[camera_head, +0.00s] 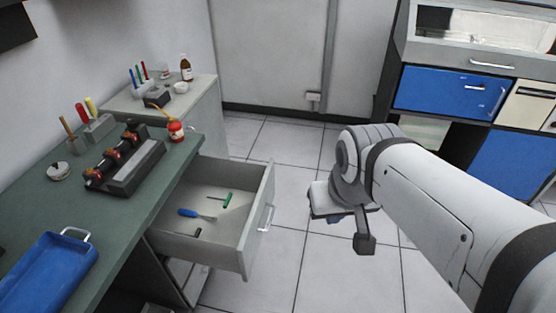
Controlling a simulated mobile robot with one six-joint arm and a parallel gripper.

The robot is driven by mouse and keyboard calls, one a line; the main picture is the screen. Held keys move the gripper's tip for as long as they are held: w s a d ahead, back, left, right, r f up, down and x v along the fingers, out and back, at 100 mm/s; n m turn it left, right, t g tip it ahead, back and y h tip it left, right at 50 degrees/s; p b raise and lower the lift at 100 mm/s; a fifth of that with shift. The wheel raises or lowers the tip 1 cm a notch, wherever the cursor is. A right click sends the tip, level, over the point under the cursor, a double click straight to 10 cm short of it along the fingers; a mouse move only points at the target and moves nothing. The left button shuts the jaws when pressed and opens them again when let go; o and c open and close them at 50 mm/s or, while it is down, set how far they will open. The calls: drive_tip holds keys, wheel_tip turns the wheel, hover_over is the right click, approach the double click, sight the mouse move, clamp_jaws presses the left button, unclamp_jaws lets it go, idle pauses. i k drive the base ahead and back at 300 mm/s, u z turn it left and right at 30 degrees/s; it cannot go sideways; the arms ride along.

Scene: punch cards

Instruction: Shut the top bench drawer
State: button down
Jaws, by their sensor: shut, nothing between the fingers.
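The top bench drawer (258,217) is pulled out from under the green bench at the left. It is grey, with a bar handle (266,218) on its front. Inside lie a blue-handled tool (188,213), a green-handled tool (228,199) and a small dark item (196,233). My gripper (364,243) is to the right of the drawer front, apart from it, over the floor. Its fingers are partly hidden by my wrist; it is shut and holds nothing that I can see.
The green bench (125,214) carries a blue tray (48,272), a dark rack device (125,162) and a red bottle (175,131) near its edge. A lower compartment shows below the drawer. Tiled floor (290,185) is clear between the drawer and my arm. Blue-fronted cabinets (447,92) stand at right.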

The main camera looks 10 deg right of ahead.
sight(231, 242)
drive_tip(key=z, duration=0.05)
drive_tip(key=i, duration=0.85)
drive_tip(key=u, duration=0.05)
